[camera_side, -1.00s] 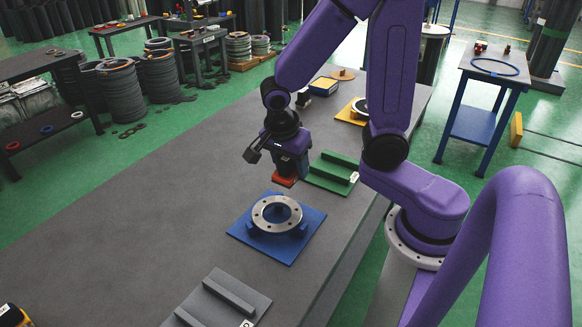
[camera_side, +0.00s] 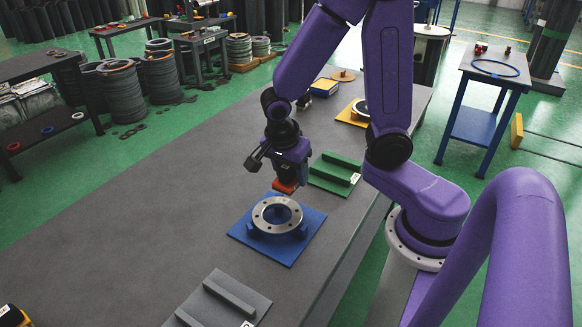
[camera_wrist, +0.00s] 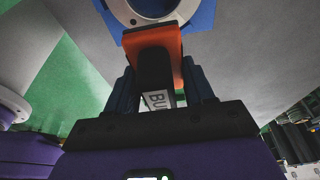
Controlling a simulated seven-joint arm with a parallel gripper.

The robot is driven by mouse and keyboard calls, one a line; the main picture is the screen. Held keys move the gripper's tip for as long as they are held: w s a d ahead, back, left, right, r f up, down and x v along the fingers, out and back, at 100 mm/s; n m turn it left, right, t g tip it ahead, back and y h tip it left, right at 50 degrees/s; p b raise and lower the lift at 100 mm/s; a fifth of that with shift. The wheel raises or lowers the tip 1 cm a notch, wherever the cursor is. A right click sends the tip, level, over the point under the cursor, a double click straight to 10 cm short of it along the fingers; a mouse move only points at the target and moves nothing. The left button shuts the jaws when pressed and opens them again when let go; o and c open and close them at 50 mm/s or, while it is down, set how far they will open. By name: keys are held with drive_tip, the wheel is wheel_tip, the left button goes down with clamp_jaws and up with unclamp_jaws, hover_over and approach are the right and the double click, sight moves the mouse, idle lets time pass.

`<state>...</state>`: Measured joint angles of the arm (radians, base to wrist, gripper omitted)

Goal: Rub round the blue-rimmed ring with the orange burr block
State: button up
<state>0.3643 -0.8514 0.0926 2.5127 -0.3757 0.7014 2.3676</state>
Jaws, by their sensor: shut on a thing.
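A grey metal ring with bolt holes (camera_side: 260,222) lies flat on blue supports on a blue plate (camera_side: 248,240). My gripper (camera_side: 287,178) is over the far edge of the blue plate, just behind the ring. It is shut on the orange burr block (camera_side: 284,187), holding it by the dark grip. In the wrist view the orange block (camera_wrist: 174,42) sticks out ahead of the fingers, with a partly hidden label reading "BU". The ring (camera_wrist: 124,14) is at the top of that view, partly cut off. I cannot tell whether the block touches it.
A green fixture (camera_side: 328,178) stands close behind and right of the ring. A grey fixture (camera_side: 222,300) lies in front. A yellow plate with another ring (camera_side: 353,112) is farther back. The table (camera_side: 150,215) is clear to the left.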

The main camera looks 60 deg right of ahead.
sight(291, 202)
wheel_tip(291, 202, down, 6)
drive_tip(key=shift+r, duration=0.15)
drive_tip(key=shift+w, duration=0.2)
drive_tip(key=shift+w+a+r, duration=0.1)
drive_tip(key=shift+w+a, duration=0.1)
drive_tip(key=shift+w, duration=0.55)
drive_tip(key=shift+w+a, duration=0.2)
drive_tip(key=shift+w, duration=0.55)
drive_tip(key=shift+w+a, duration=0.2)
drive_tip(key=shift+w, duration=0.05)
drive_tip(key=shift+s+d+f, duration=0.15)
drive_tip(key=shift+f, duration=0.3)
drive_tip(key=shift+s+d+r, duration=0.1)
drive_tip(key=shift+s+d, duration=0.15)
drive_tip(key=shift+s, duration=0.5)
drive_tip(key=shift+s+d, duration=0.25)
drive_tip(key=shift+s, duration=0.45)
drive_tip(key=shift+s+r, duration=0.2)
drive_tip(key=shift+s, duration=0.15)
drive_tip(key=shift+r, duration=3.8)
